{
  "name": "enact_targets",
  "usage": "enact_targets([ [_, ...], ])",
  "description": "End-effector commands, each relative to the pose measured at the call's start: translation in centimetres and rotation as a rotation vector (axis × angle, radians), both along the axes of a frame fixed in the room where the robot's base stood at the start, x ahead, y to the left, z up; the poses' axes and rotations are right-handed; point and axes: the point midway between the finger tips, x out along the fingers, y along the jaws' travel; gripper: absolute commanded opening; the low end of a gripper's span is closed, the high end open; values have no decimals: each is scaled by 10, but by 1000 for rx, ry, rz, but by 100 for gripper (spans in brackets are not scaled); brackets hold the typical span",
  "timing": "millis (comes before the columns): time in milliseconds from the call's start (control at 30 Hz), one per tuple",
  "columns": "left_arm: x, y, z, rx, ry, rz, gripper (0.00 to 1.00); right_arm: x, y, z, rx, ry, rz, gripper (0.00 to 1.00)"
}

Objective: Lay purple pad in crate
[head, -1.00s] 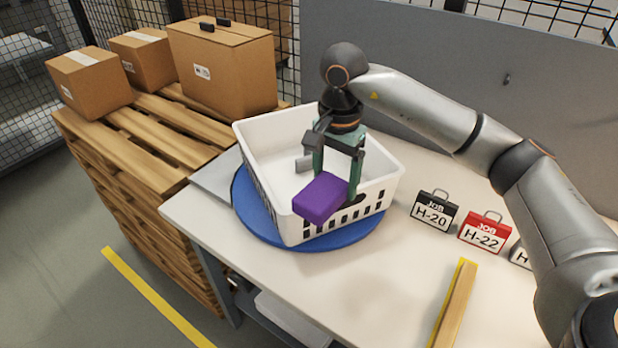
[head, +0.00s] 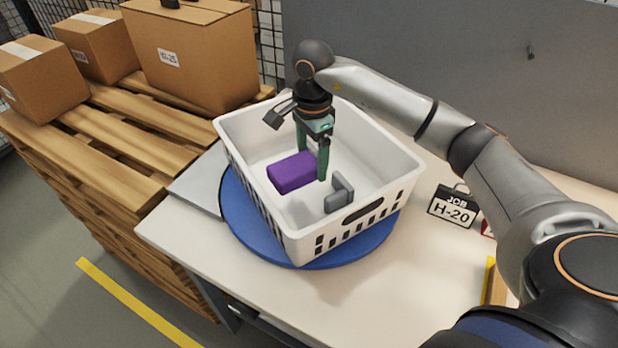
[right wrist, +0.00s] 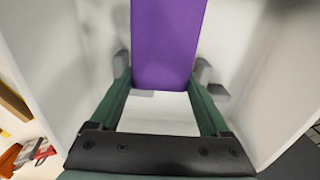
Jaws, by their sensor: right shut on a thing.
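The purple pad (head: 291,173) is inside the white crate (head: 258,206) in the head view, between the fingers of my right gripper (head: 310,165). My right gripper is shut on the pad and points down into the crate. In the right wrist view the pad (right wrist: 168,45) stretches away between the green fingers of the gripper (right wrist: 165,95). Whether the pad touches the crate floor, I cannot tell. My left gripper is not in view.
A grey bracket-like piece (head: 339,194) is in the crate, right of the pad. The crate stands on a blue disc (head: 236,215) on the pale table (head: 400,285). A JOB H-20 tag (head: 452,207) stands to the right. Boxes sit on a wooden pallet (head: 110,150) at left.

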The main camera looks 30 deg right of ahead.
Motion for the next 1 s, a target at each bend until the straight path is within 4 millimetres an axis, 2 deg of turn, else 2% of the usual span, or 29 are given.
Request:
enact_targets([
  [100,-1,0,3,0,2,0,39,-1,0,-20,1,4,1,27],
  [333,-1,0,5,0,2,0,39,0,1,-39,1,2,1,27],
  [533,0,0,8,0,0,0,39,0,0,-66,0,2,1,27],
  [900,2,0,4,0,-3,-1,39,0,0,-73,0,-1,1,27],
  [933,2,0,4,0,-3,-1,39,0,0,-72,0,-1,1,81],
  [1000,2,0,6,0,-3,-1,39,0,0,-71,0,-1,1,89],
])
